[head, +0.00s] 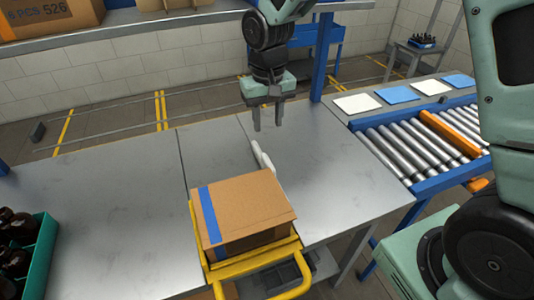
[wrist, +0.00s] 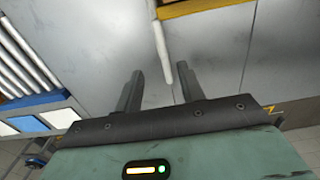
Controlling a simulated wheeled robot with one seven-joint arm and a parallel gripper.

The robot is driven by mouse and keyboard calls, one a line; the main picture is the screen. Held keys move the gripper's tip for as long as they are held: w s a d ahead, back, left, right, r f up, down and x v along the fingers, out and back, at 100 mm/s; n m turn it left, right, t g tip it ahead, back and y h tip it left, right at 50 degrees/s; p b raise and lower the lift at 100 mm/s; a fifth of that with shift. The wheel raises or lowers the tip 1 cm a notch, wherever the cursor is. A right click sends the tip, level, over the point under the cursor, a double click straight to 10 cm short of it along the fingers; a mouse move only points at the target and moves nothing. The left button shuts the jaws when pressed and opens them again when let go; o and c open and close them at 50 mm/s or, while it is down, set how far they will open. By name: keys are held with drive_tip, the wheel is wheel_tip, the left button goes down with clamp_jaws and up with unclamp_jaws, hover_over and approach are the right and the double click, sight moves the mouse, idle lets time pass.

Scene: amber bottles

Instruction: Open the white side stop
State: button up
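The white side stop (head: 262,158) is a slim white bar on the grey metal table, beside the far right edge of a cardboard box. In the wrist view the white stop (wrist: 159,42) runs down from the top edge, its rounded end lying between my fingers in the picture. My gripper (head: 267,127) is beyond the far end of the stop, fingers pointing down, and appears apart from it. In the wrist view my gripper (wrist: 160,82) has its two fingers spread with nothing held. The near part of the stop is hidden by the box.
The cardboard box (head: 255,210) with blue tape sits in a yellow frame (head: 263,260) at the table's front. A green crate (head: 40,257) of dark bottles is at left. A roller conveyor (head: 400,150) with blue rails is at right. The grey table (head: 110,190) is clear left of the box.

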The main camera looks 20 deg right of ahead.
sight(268, 161)
wheel_tip(268, 161, down, 13)
drive_tip(key=shift+r+p, duration=0.1)
drive_tip(key=shift+p, duration=0.75)
drive_tip(key=shift+c, duration=0.3)
clamp_jaws()
